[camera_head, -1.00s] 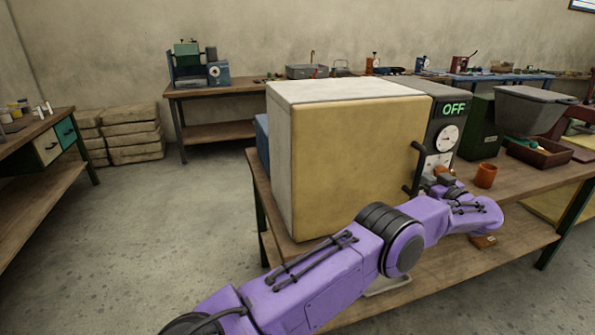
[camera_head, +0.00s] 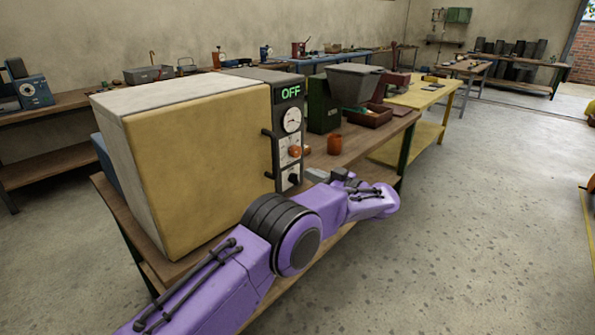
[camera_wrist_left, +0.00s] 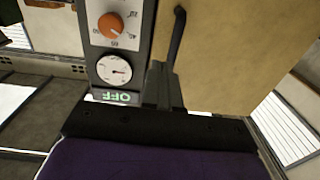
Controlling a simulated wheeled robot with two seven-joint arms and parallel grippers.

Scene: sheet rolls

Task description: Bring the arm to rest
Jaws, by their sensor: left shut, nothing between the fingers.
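The oven-like machine (camera_head: 195,150) stands on the wooden bench with its tan door closed and a black handle (camera_head: 271,160) at the door's edge. Its grey control panel has a green display (camera_head: 291,92) reading OFF, a white dial (camera_head: 292,120), an orange knob (camera_head: 294,151) and a black knob (camera_head: 293,176). My left gripper (camera_head: 316,175) is just right of the panel's lower part, small and partly hidden by my purple arm. In the left wrist view its dark fingers (camera_wrist_left: 160,88) are together and empty, in front of the panel and handle. My right gripper is out of view.
A yellow table (camera_head: 418,95) follows behind. The concrete floor (camera_head: 480,230) at the right is open.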

